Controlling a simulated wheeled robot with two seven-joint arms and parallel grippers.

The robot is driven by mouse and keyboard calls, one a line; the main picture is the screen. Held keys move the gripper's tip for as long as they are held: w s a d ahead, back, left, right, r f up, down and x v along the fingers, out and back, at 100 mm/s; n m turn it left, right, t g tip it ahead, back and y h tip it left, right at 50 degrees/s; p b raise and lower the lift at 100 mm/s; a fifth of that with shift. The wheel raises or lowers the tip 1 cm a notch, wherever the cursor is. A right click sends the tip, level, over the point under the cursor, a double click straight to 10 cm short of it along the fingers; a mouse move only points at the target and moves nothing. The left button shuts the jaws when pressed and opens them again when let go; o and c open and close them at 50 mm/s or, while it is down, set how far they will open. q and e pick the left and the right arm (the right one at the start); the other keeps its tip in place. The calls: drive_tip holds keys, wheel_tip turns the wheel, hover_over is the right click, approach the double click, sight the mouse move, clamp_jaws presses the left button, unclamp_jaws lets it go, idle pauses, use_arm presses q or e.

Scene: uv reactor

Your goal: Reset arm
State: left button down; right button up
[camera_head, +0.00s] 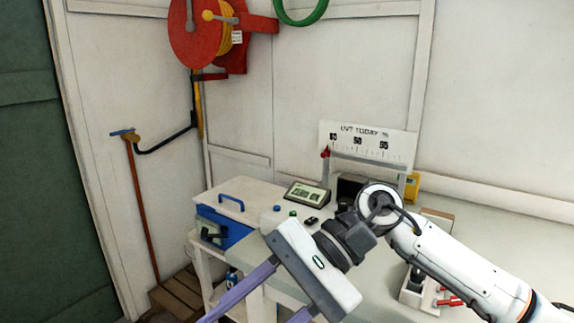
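My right arm (450,262) comes in from the lower right and reaches over the white bench. My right gripper (253,311) has a white body and two purple-grey fingers pointing down and left. The fingers are well apart with nothing visible between them, so it is open; their tips run off the bottom edge. My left gripper and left arm are not in view.
The bench (262,197) holds a blue box (222,226), a small display (307,194), and a scale board (366,144). A red hose reel (197,32) hangs on the wall. A broom-like pole (142,205) leans at left above a wooden pallet (180,297).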

drive_tip(key=w+a+r+m+t+y, duration=0.1)
drive_tip(key=w+r+m+t+y, duration=0.15)
drive_tip(key=m+y, duration=0.5)
drive_tip(key=w+a+r+m+t+y, duration=0.1)
drive_tip(key=m+t+y, duration=0.3)
drive_tip(key=m, duration=0.7)
drive_tip(key=w+d+f+m+t+h, duration=0.45)
drive_tip(key=f+m+t, duration=0.4)
drive_tip(key=m, duration=0.55)
drive_tip(key=w+d+f+m+t+h, duration=0.3)
drive_tip(key=d+f+m+t+h, duration=0.5)
drive_tip(key=m, duration=0.7)
drive_tip(key=s+d+f+m+g+h, duration=0.1)
drive_tip(key=s+d+f+m+h, duration=0.15)
drive_tip(key=f+m, duration=0.4)
drive_tip(key=s+d+f+m+g+h, duration=0.1)
drive_tip(key=s+d+f+m+h, duration=0.2)
drive_tip(key=f, duration=0.6)
drive_tip(key=s+d+f+m+g+h, duration=0.1)
drive_tip(key=s+d+f+m+g, duration=0.2)
drive_tip(key=s+f, duration=0.3)
drive_tip(key=s+d+f+m+g+h, duration=0.1)
drive_tip(key=s+d+f+m+g, duration=0.2)
drive_tip(key=s+f+m, duration=0.2)
drive_tip(key=s+f, duration=0.2)
drive_tip(key=s, duration=0.2)
drive_tip(key=shift+d+f, duration=0.25)
drive_tip(key=shift+d, duration=0.05)
